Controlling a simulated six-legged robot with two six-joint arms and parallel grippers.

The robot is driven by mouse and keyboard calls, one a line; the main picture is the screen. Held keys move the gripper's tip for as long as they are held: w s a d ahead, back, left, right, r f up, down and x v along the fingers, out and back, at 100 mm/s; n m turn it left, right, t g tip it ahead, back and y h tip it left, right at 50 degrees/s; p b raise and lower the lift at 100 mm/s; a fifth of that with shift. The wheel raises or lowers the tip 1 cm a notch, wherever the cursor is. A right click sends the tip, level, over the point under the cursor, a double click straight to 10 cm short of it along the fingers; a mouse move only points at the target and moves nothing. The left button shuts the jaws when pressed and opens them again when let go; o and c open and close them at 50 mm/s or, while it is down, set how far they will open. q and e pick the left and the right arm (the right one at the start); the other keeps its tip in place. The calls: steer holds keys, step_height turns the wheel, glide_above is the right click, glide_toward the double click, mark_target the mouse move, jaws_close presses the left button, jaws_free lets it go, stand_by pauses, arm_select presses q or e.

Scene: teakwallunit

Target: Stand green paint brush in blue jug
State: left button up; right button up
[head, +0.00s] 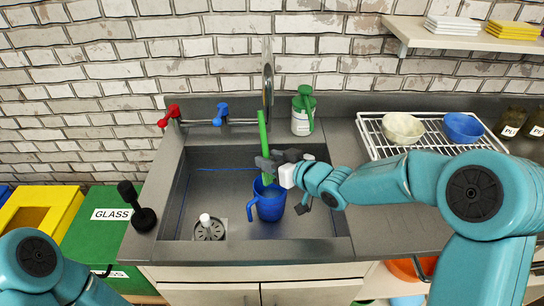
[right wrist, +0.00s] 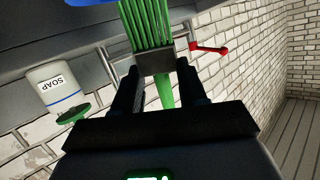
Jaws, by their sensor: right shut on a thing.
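The green paint brush (head: 263,133) is held upright over the sink, handle up and bristles down. My right gripper (head: 272,164) is shut on it. In the right wrist view, where the scene appears upside down, the fingers (right wrist: 158,78) close around the brush near its metal band, and the green bristles (right wrist: 150,25) extend beyond them. The blue jug (head: 270,205) stands upright in the sink directly below the gripper, its handle to the left. The bristle tips are at the jug's mouth; how far inside they reach is hard to tell. My left gripper is out of view.
The grey sink (head: 205,185) surrounds the jug, with a tall tap (head: 267,85) behind. A white-topped plunger-like item (head: 206,222) is at the drain. A soap bottle (head: 302,115) stands behind right. A rack (head: 375,140) holds two bowls. A black brush (head: 144,217) stands at left.

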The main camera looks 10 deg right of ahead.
steer(key=shift+w+f+b, duration=0.1)
steer(key=shift+f+b, duration=1.95)
steer(key=shift+f, duration=0.65)
steer(key=shift+d, duration=0.1)
steer(key=o, duration=1.3)
steer(key=shift+r, duration=0.1)
